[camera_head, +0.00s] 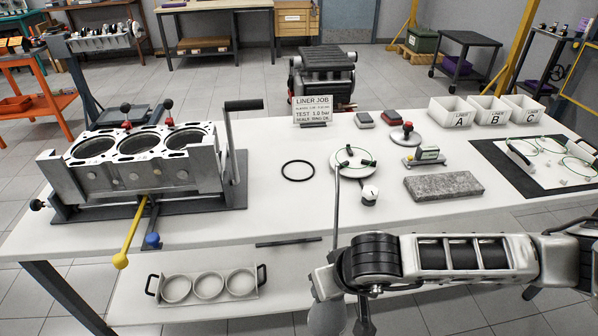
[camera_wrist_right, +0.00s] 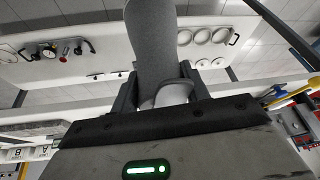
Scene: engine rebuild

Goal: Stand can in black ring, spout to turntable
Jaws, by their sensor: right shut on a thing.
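The grey can (camera_head: 327,316) is at the bottom of the head view, in front of the table's near edge, partly hidden by my right arm. Its long thin spout (camera_head: 335,215) points away from me, its tip overlapping the left edge of the round turntable (camera_head: 354,162). My right gripper (camera_head: 346,312) is shut on the can's handle; in the right wrist view the handle (camera_wrist_right: 174,93) is between the gripper's fingers (camera_wrist_right: 163,92) with the can body (camera_wrist_right: 153,45) beyond. The black ring (camera_head: 298,171) lies flat and empty on the table, left of the turntable. My left gripper is out of view.
An engine block (camera_head: 140,165) stands on the left of the table. A sign (camera_head: 312,108) stands behind the ring. Table around the ring is clear.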

